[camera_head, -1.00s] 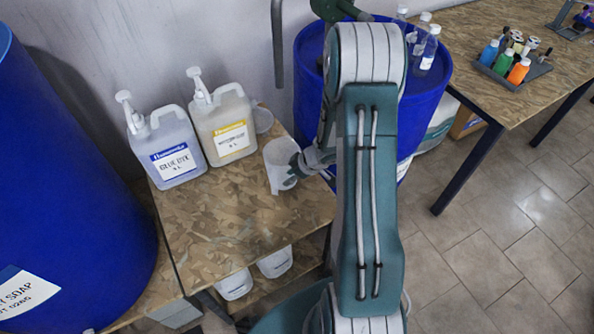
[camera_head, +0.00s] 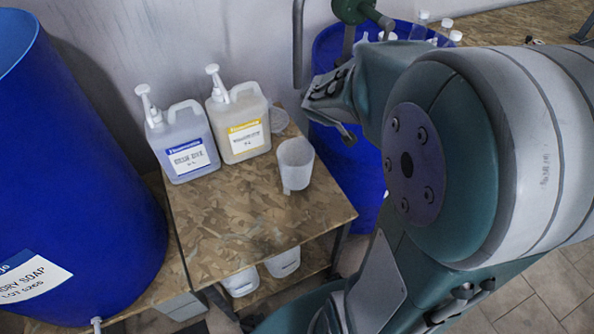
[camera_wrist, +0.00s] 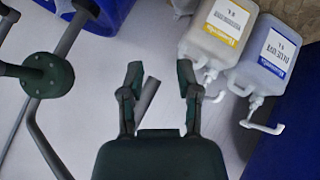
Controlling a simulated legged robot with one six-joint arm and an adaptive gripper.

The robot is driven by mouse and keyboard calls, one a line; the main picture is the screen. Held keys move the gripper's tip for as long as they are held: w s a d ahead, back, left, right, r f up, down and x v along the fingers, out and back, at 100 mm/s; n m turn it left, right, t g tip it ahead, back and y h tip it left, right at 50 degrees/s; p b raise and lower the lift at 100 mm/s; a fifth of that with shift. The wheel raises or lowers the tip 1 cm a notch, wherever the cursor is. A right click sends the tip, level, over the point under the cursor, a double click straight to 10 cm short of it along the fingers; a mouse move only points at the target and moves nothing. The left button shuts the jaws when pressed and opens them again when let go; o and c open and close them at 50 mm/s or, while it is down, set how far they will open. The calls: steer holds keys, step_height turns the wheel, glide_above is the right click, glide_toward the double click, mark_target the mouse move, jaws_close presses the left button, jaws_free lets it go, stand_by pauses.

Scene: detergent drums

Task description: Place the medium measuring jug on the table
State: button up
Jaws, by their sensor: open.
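A translucent white measuring jug (camera_head: 294,166) stands upright on the wooden table (camera_head: 225,235), near its back right. Another clear jug (camera_head: 278,121) stands partly hidden behind the yellow-labelled bottle. Two more white jugs (camera_head: 240,283) (camera_head: 283,263) sit on the shelf below the tabletop. Which one is the medium size I cannot tell for certain. My gripper (camera_wrist: 160,72) is open and empty in the wrist view. In the head view it is raised above and to the right of the jug on the table, apart from it.
A blue-labelled pump bottle (camera_head: 183,143) and a yellow-labelled one (camera_head: 239,124) stand at the table's back. A large blue drum (camera_head: 75,170) is at left, another (camera_head: 350,165) behind right. A green valve and grey pipe (camera_wrist: 45,75) are close beside my gripper. The table's front is clear.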

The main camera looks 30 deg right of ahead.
steer(key=s+a+r+m+g+y, duration=0.1)
steer(key=s+a+r+m+y, duration=0.1)
steer(key=s+a, duration=0.5)
steer(key=s+a+r+m+g+y, duration=0.1)
steer(key=s+a+r, duration=0.4)
steer(key=s, duration=0.8)
steer(key=a, duration=0.3)
steer(key=shift+r+m+g+y, duration=0.2)
steer(key=shift+m+g+y, duration=0.2)
steer(key=shift+d, duration=0.15)
